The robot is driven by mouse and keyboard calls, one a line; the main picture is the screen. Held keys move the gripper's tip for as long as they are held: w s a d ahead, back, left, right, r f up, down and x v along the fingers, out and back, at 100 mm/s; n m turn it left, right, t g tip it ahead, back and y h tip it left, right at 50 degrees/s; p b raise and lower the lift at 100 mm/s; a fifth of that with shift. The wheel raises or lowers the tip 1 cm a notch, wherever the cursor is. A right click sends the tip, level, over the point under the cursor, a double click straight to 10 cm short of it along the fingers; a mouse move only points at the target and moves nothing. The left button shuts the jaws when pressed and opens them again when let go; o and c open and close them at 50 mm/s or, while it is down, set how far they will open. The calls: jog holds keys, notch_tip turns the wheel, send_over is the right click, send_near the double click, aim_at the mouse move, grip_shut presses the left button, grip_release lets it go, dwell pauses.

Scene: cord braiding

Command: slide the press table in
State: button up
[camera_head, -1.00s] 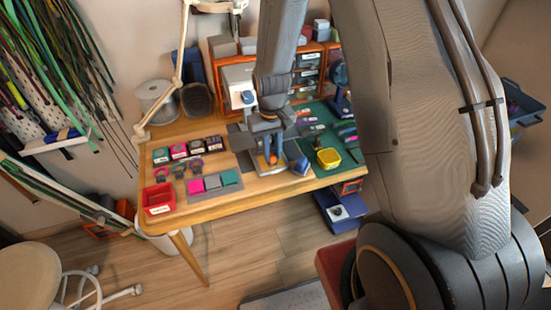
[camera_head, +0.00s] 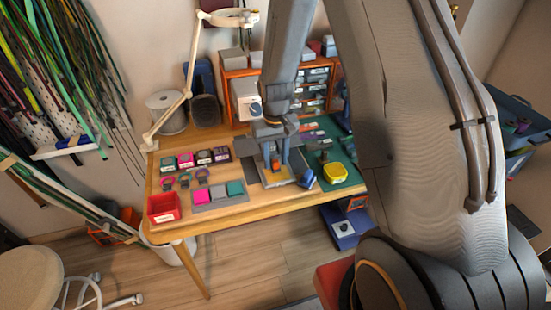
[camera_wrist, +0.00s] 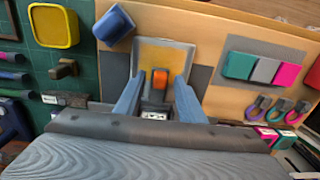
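The press table appears to be the tan plate with a pale border (camera_wrist: 178,52), lying on a grey mat near the front of the workbench. An orange knob (camera_wrist: 160,80) stands up from it. My gripper (camera_wrist: 160,78) points down over the plate, its two blue-grey fingers on either side of the knob. Gaps show between the knob and both fingers, so the gripper is open. In the head view my gripper (camera_head: 276,162) is above the plate (camera_head: 278,177), in front of the white press (camera_head: 245,100). My wrist hides the area between plate and press.
A blue block-like item (camera_wrist: 115,24) sits close beside the plate, and a yellow dish (camera_head: 334,172) on the green mat is farther right in the head view. Coloured pads (camera_head: 219,194) and a red bin (camera_head: 163,208) lie to the left. Orange drawers (camera_head: 312,90) stand behind.

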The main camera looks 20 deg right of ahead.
jog(key=shift+r, duration=0.1)
jog(key=shift+r+b, duration=0.85)
jog(key=shift+r, duration=2.95)
